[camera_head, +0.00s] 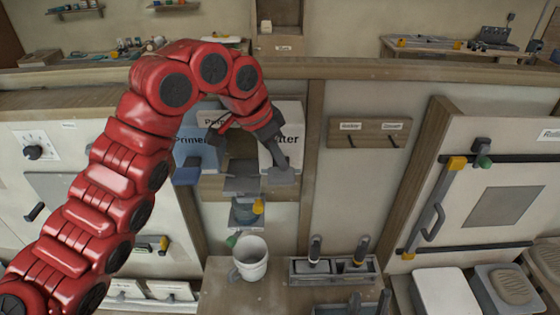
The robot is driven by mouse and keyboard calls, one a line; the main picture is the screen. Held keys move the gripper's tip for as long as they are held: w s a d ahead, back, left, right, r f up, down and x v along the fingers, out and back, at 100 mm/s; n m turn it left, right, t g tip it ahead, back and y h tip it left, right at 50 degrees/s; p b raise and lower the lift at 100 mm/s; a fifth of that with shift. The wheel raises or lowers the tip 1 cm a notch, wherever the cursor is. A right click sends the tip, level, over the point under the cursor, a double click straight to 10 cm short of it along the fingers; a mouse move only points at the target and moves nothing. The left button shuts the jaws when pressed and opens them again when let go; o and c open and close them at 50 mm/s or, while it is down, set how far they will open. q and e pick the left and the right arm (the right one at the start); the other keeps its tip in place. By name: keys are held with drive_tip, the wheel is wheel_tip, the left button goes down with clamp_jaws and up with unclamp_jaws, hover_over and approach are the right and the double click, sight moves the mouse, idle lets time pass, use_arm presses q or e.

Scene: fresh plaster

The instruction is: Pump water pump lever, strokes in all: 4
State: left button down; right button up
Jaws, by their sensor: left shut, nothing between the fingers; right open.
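The grey water pump (247,212) is mounted on the wall panel, with a yellow part at its right. A flat grey piece, apparently the pump lever (281,176), reaches out to its upper right. My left gripper (281,163) is shut and empty, its tip pointing down at this piece. It overlaps the piece in the picture; I cannot tell whether they touch. A white mug-like bucket (251,260) stands upright below the pump.
Boxes, including a blue one labelled Primer (195,150), stand behind the pump. A grey holder (310,278) with upright handles is right of the bucket. A cabinet door with a long handle (433,218) is at the right.

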sight(280, 174)
idle(0.6)
use_arm(q)
drive_tip(key=shift+f+b, duration=2.15)
drive_tip(key=shift+b, duration=0.05)
drive_tip(key=shift+r+p, duration=1.9)
drive_tip(key=shift+r, duration=0.35)
drive_tip(key=shift+f, duration=0.15)
drive_tip(key=shift+f+b, duration=2)
drive_tip(key=shift+r+p, duration=1.85)
drive_tip(key=shift+r, duration=0.3)
